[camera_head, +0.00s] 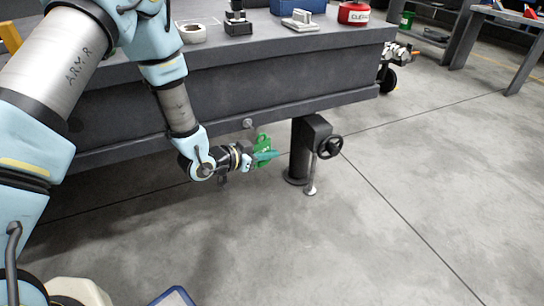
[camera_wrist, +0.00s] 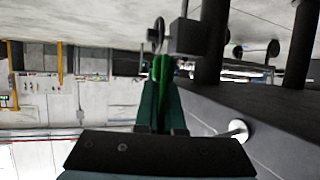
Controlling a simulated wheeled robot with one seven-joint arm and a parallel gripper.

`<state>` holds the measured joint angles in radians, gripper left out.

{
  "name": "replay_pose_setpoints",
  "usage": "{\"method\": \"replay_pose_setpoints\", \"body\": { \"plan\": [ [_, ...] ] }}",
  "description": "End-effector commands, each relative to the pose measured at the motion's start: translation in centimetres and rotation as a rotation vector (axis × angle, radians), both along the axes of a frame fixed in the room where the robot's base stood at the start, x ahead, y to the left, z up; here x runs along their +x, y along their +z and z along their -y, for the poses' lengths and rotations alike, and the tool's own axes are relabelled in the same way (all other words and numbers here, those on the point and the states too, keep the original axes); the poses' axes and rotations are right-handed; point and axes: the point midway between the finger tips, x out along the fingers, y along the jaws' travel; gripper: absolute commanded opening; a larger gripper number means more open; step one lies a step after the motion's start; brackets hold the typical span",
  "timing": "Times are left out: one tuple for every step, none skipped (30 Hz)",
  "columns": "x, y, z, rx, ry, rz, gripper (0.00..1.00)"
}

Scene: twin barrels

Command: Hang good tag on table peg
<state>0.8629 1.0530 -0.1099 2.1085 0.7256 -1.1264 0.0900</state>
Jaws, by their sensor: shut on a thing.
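The green tag (camera_head: 263,142), with a loop at its top, is held in my gripper (camera_head: 262,157) just in front of the workbench's lower edge. In the wrist view the tag (camera_wrist: 163,69) shows edge-on between the teal fingers of my gripper (camera_wrist: 160,88), which are shut on it. A round pale peg (camera_head: 248,123) sticks out of the bench's lower front rail, slightly up and left of the tag. The peg (camera_wrist: 237,129) also shows in the wrist view, to the right of the fingers. Tag and peg look apart, and nothing visible hangs on the peg.
The dark workbench (camera_head: 250,87) fills the upper middle. A leg with a handwheel (camera_head: 330,146) stands just right of the tag. A tape roll (camera_head: 192,33), a black device (camera_head: 237,22) and a red tin (camera_head: 353,13) stand on top.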

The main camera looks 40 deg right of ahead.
Motion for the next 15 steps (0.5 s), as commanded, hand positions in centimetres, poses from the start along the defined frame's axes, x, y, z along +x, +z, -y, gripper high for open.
{"method": "replay_pose_setpoints", "body": {
  "plan": [
    [0.3, -0.1, 0.1, 0.000, 0.000, 0.000, 0.00],
    [0.5, -0.1, 0.2, 0.000, 0.000, 0.000, 0.00],
    [0.7, -0.1, 0.2, 0.000, 0.000, 0.001, 0.00],
    [0.8, -0.1, 0.3, 0.000, 0.000, 0.001, 0.00],
    [1.0, -0.2, 0.4, 0.000, 0.000, 0.001, 0.00],
    [1.2, -0.2, 0.5, -0.001, 0.001, 0.001, 0.00],
    [1.4, -0.2, 0.5, -0.001, 0.001, 0.000, 0.00],
    [1.5, -0.2, 0.6, -0.001, 0.001, 0.000, 0.00],
    [1.7, -0.2, 0.7, 0.000, 0.000, 0.000, 0.00],
    [1.9, -0.2, 0.7, 0.000, 0.000, 0.001, 0.00],
    [2.0, -0.3, 0.8, 0.000, 0.000, 0.001, 0.00],
    [2.2, -0.3, 0.9, -0.001, 0.000, 0.001, 0.00],
    [2.4, -0.3, 0.9, -0.001, 0.000, 0.001, 0.00],
    [2.6, -0.3, 1.0, 0.000, 0.000, 0.000, 0.00],
    [2.8, -0.3, 1.1, 0.000, 0.000, 0.000, 0.00]
  ]
}}
